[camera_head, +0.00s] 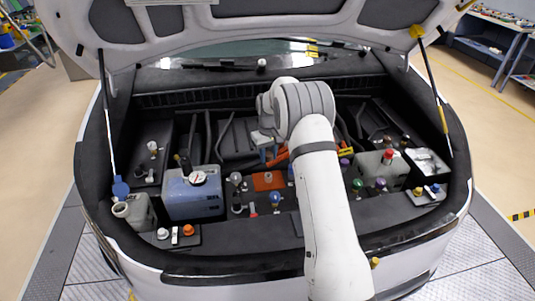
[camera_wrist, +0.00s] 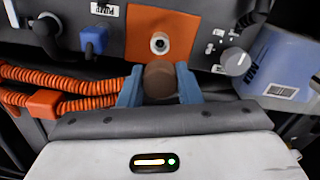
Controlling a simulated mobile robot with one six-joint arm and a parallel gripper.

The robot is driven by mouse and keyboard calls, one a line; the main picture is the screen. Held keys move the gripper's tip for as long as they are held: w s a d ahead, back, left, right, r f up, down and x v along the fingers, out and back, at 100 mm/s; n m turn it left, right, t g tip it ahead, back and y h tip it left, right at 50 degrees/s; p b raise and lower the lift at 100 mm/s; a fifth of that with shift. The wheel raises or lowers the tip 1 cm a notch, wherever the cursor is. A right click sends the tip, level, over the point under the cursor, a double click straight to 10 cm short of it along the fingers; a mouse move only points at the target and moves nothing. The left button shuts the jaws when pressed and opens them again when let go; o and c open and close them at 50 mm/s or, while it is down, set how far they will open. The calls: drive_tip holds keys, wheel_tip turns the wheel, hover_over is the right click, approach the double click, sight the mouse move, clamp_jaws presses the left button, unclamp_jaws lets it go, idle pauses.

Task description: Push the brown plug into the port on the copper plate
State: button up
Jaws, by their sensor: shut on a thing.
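The brown plug (camera_wrist: 159,82) is between the two blue fingers of my gripper (camera_wrist: 158,76) in the wrist view. My gripper is shut on it. The copper plate (camera_wrist: 184,30) is orange-brown and lies just beyond the plug. Its port (camera_wrist: 159,43) is a pale round ring with a dark centre, and it looks empty. In the wrist picture the plug appears just below the port, with a small gap between them. The copper plate (camera_head: 261,186) also shows in the head view, left of my arm. The plug cannot be made out there.
Orange corrugated hoses (camera_wrist: 70,88) run left of my gripper. A blue connector (camera_wrist: 94,39) is left of the plate, and a grey knob (camera_wrist: 235,62) and blue tank (camera_wrist: 275,68) are right. The raised hood (camera_head: 240,30) hangs over the bay. Several caps crowd the front.

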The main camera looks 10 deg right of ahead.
drive_tip(key=shift+f+b, duration=2)
drive_tip(key=shift+f, duration=0.9)
drive_tip(key=shift+s+f+b, duration=0.1)
drive_tip(key=shift+f+b, duration=1.15)
drive_tip(key=shift+f, duration=0.05)
drive_tip(key=o, duration=1)
drive_tip(key=shift+r, duration=0.15)
wheel_tip(320, 180, up, 8)
drive_tip(key=shift+f+b, duration=0.25)
drive_tip(key=shift+b, duration=0.3)
